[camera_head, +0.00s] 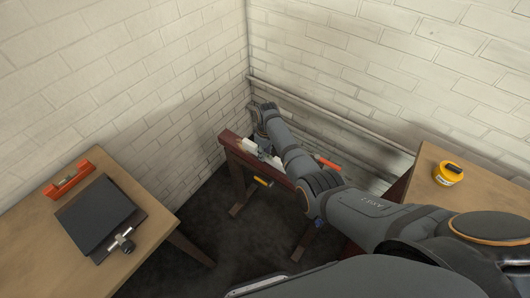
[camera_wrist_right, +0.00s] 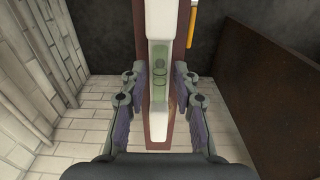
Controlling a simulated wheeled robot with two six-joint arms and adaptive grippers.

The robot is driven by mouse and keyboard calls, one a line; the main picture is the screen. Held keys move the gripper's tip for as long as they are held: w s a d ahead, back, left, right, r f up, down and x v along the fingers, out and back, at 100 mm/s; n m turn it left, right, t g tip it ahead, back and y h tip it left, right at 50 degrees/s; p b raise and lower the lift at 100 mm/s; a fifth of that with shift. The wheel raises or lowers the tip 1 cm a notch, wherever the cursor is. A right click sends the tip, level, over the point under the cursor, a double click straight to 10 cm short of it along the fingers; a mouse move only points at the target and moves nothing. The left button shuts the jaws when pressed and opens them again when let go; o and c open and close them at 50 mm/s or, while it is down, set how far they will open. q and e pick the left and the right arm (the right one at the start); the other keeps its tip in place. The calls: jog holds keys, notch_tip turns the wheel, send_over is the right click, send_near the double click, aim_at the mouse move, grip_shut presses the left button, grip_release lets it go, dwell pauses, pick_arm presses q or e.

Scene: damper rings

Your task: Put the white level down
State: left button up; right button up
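The white level (camera_wrist_right: 159,60) has a green window and lies lengthwise along a narrow red-brown beam (camera_wrist_right: 182,40) in the right wrist view. In the head view its pale end (camera_head: 246,143) shows on the red-brown stand (camera_head: 238,160); my arm hides part of it. My right gripper (camera_wrist_right: 160,88) is open, with one finger on each side of the level and a visible gap on both sides. In the head view the right gripper (camera_head: 262,143) is over the beam, partly hidden by its own wrist. My left gripper is not in view.
A yellow-handled tool (camera_head: 263,182) hangs at the beam's near side, and a red-orange item (camera_head: 327,163) is farther right. The left table holds an orange level (camera_head: 69,180) and a dark flat case (camera_head: 95,215). A yellow tub (camera_head: 448,175) stands on the right table. Brick walls close the corner.

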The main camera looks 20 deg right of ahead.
dwell(0.3)
jog(key=o, duration=0.5)
jog(key=shift+o, duration=0.2)
notch_tip(320, 180, up, 12)
jog(key=shift+s+d, duration=0.15)
jog(key=shift+s, duration=0.05)
dwell(0.6)
